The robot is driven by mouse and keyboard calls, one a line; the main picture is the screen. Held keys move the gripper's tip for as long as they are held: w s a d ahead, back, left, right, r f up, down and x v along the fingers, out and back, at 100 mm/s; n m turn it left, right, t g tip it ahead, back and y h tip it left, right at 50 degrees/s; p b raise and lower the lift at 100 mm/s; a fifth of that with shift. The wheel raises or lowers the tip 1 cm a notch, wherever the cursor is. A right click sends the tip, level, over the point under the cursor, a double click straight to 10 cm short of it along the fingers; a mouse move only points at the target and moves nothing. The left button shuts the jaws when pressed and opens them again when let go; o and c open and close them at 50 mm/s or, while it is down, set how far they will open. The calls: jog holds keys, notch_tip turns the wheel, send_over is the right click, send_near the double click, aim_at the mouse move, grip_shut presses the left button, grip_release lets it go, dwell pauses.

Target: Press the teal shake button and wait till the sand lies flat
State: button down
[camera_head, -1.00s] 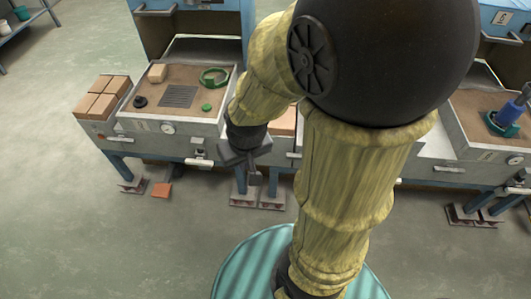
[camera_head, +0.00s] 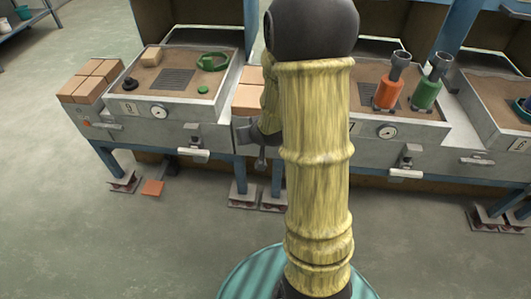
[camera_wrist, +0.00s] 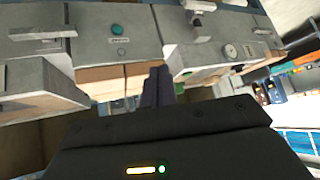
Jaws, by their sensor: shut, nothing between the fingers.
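A small round teal button (camera_wrist: 118,29) sits on a grey panel at the upper left of the wrist view, with a small label below it. I cannot pick out the teal button in the head view. My gripper (camera_wrist: 158,82) shows dark, closed fingers in the wrist view, with nothing between them, below and right of the button and apart from it in the picture. In the head view my gripper (camera_head: 260,152) is partly hidden behind my arm, low before the benches. Brown sand (camera_head: 205,83) lies in the left box; its flatness is hard to judge.
An orange cylinder (camera_head: 388,93) and a green cylinder (camera_head: 427,94) stand in the middle box. Floor is clear at lower left.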

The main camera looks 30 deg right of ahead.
jog(key=w+d+f+m+t+y+b, duration=0.1)
jog(key=w+d+f+t+b, duration=0.1)
jog(key=f+b, duration=0.5)
jog(key=w+d+f+m+t+y+b, duration=0.1)
jog(key=d+f+t+b, duration=0.1)
jog(key=f+b, duration=0.5)
jog(key=w+d+f+m+t+y+b, duration=0.1)
jog(key=w+d+f+t+b, duration=0.1)
jog(key=f+b, duration=0.5)
notch_tip(320, 180, down, 4)
jog(key=shift+w+d+f+t+y, duration=0.2)
jog(key=shift+w+d+t+y, duration=0.1)
jog(key=shift+d+t, duration=0.3)
jog(key=shift+a+r, duration=0.1)
jog(key=shift+a, duration=0.05)
jog(key=shift+w, duration=0.1)
jog(key=w+d, duration=0.5)
jog(key=w, duration=0.2)
jog(key=shift+p, duration=0.35)
jog(key=shift+w, duration=0.1)
jog(key=shift+w+d, duration=0.25)
jog(key=shift+w, duration=0.05)
